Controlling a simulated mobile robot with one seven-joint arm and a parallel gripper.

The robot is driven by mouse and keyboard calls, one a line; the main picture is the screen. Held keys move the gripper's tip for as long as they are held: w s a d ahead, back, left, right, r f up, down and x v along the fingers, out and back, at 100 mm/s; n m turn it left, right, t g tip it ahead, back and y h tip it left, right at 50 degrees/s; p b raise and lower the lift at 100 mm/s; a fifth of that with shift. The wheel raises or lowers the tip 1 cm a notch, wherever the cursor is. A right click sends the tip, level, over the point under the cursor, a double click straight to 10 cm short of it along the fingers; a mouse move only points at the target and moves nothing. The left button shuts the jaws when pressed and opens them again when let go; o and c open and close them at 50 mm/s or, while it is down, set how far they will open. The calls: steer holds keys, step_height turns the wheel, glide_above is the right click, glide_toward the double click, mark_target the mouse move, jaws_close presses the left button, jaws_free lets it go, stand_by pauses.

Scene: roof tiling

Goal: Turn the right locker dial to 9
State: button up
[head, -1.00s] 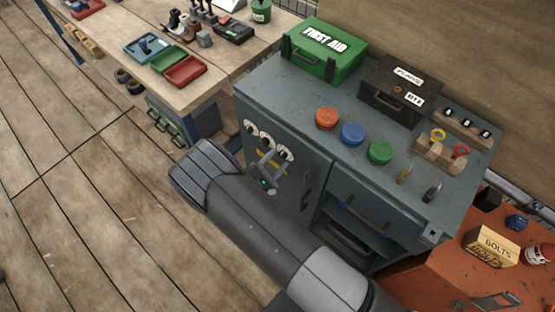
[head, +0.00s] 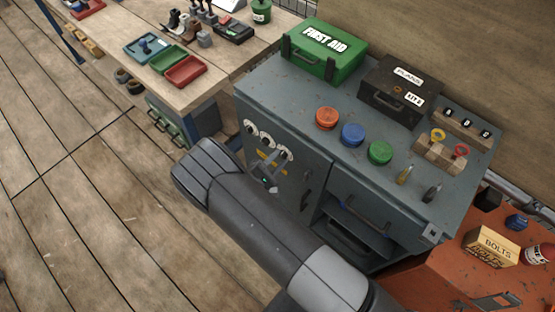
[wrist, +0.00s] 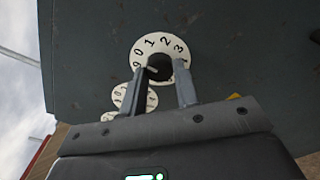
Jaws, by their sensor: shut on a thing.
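The right locker dial is a white disc (wrist: 147,45) with black numbers on the dark grey locker front. In the wrist view the numbers 0, 1, 2 and 3 show along its upper edge. Its dark knob (wrist: 159,61) sits between the fingers of my gripper (wrist: 161,70), which is shut on it. The fingers and gripper body hide the lower part of the dial. A pale mark on the knob shows, but I cannot tell which number it meets. In the head view the right dial (head: 286,154) is partly behind my gripper (head: 275,163).
Two more white dials, a middle one (head: 266,140) and a left one (head: 250,127), are beside it. A dark door handle (head: 306,187) is to the right. The locker top (head: 285,88) holds boxes and coloured knobs. Wooden floor (head: 80,190) is clear to the left.

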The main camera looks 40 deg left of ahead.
steer(key=shift+n, duration=3.4)
steer(key=o, duration=1)
steer(key=shift+c, duration=0.2)
steer(key=s, duration=1)
steer(key=shift+s+d+r, duration=0.2)
steer(key=shift+s, duration=0.2)
